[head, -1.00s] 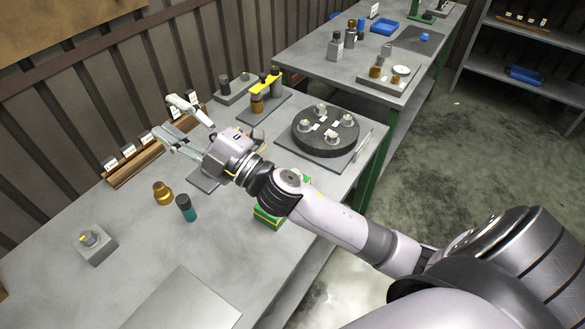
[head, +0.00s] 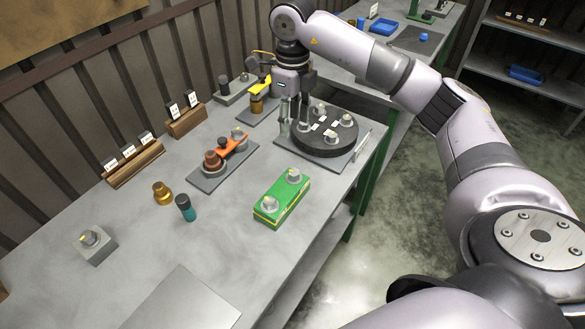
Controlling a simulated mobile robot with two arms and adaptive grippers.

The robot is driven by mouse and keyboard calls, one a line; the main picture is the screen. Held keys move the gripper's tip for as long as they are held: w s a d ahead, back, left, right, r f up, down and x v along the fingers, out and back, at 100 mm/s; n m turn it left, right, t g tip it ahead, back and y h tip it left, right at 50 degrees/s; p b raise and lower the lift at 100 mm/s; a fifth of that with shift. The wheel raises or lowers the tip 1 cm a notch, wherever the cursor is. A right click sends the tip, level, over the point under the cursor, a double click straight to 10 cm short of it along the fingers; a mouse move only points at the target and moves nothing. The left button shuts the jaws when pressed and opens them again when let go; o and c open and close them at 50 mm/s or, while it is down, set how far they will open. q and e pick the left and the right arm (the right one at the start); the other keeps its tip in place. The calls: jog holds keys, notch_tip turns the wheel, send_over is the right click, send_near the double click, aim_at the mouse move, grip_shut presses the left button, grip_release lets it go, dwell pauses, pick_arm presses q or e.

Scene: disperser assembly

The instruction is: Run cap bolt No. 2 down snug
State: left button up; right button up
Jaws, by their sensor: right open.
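A round black disc (head: 325,146) sits on a grey plate at the far right end of the near table. It carries several light-coloured bolt heads, among them a rear one (head: 319,110), a right one (head: 346,121) and a front one (head: 329,138), with small white labels too small to read. I cannot tell which is No. 2. My right gripper (head: 294,130) points straight down at the disc's left edge. Its fingers are open beside the left bolt, which they partly hide; I cannot tell whether they touch it. My left gripper is not in view.
A green block (head: 281,204) with two round fittings stands in front. A grey plate (head: 209,181) with an orange bar (head: 230,149) lies left of the disc. A brass part (head: 163,193) and a teal bottle (head: 186,208) stand further left. The front left tabletop is mostly clear.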

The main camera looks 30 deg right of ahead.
aim_at(292, 171)
notch_tip(292, 171, down, 17)
jog(key=p, duration=0.4)
jog(key=shift+f, duration=0.15)
jog(key=shift+c, duration=0.5)
grip_shut()
